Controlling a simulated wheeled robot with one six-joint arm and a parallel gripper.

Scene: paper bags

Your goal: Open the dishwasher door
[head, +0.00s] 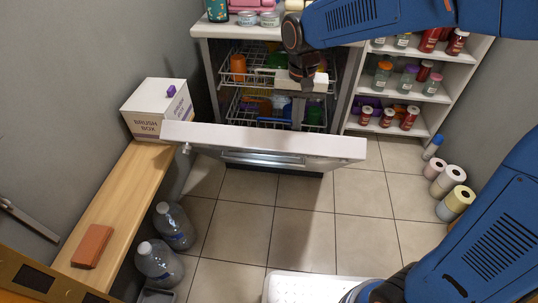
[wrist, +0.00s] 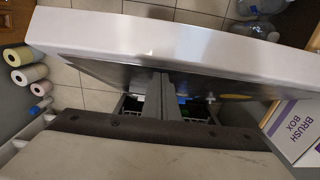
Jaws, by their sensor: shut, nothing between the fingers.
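The dishwasher door (head: 345,147) is partway open, tilted out toward me, with its white top edge and front showing in the head view. A long grey handle (head: 263,158) runs across its front. Behind the door, the dishwasher's racks (head: 245,120) hold orange, yellow, green and blue dishes. My gripper (head: 298,112) points down between the door and the racks, shut and empty. In the wrist view, my gripper's fingers (wrist: 158,95) are together beside the inner side of the door (wrist: 180,38). I cannot tell whether they touch it.
A brush box (head: 160,110) sits on a wooden bench (head: 125,195) at the left. Water bottles (head: 160,262) stand on the floor beside it. Paper rolls (head: 450,180) stand at the right. A shelf of jars (head: 415,95) adjoins the dishwasher. The tiled floor before the door is clear.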

